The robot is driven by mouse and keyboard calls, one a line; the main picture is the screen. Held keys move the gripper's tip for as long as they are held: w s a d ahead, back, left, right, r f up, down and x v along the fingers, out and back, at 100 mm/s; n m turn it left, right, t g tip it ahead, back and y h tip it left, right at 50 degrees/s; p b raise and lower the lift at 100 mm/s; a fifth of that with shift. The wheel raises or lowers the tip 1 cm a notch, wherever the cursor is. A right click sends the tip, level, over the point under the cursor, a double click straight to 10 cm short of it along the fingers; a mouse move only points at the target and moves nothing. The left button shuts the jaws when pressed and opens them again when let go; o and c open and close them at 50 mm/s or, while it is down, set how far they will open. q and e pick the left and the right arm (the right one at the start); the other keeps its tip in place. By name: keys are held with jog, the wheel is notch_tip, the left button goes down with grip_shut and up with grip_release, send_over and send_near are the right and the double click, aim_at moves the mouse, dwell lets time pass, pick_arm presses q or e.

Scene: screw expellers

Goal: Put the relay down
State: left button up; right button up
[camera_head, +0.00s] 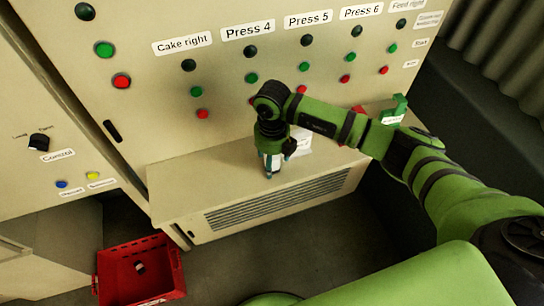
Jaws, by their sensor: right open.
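My right gripper (271,173) points down over the ledge (190,185) of the grey cabinet, its fingertips at or just above the top surface. It is open. A small white piece (271,160) shows between its fingers; it may be the relay or part of the gripper, I cannot tell. A white box-like thing (301,141) stands on the ledge just behind and to the right of the gripper, partly hidden by the arm. My left gripper is not in view.
A green box (396,108) and a red thing (358,111), partly behind my arm, are at the ledge's right. Labelled buttons cover the panel (225,72) behind. A red crate (172,279) with a small dark thing inside stands on the floor. The ledge's left part is clear.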

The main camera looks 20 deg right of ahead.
jog(key=shift+s, duration=0.1)
jog(key=c, duration=1.2)
